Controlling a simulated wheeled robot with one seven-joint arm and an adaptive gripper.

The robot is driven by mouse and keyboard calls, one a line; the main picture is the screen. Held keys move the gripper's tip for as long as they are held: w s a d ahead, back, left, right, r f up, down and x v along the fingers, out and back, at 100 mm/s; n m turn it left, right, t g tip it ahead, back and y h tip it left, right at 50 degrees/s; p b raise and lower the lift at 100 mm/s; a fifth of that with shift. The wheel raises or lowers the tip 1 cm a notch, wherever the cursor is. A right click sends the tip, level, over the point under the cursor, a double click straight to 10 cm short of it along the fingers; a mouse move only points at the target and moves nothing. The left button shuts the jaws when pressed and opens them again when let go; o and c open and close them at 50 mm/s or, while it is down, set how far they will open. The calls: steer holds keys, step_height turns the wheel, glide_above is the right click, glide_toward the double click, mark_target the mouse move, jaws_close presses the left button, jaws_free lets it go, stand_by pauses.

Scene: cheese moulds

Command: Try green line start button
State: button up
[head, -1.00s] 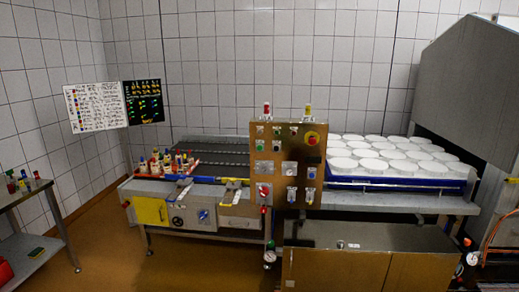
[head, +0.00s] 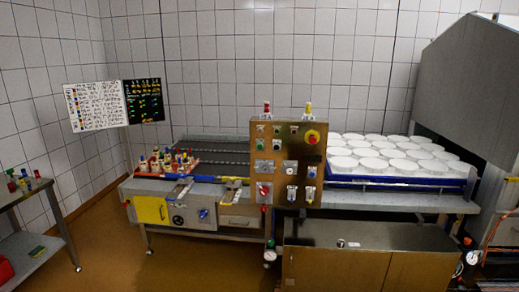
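A brass-coloured control panel (head: 283,180) stands upright at the front of the line, in the middle of the head view. Its upper part carries small round buttons, some greenish, such as one at the upper middle (head: 277,131) and one at the upper left (head: 261,130). They are too small for me to read their labels or tell which is the green line start button. A red emergency-stop knob (head: 312,137) on a yellow base sits at the panel's upper right. My gripper is not in view.
A conveyor (head: 220,150) with several bottles (head: 165,160) is left of the panel. A blue tray (head: 400,184) of white moulds (head: 400,154) is right. A side table (head: 22,194) stands far left. Brown floor (head: 185,265) is clear at front left.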

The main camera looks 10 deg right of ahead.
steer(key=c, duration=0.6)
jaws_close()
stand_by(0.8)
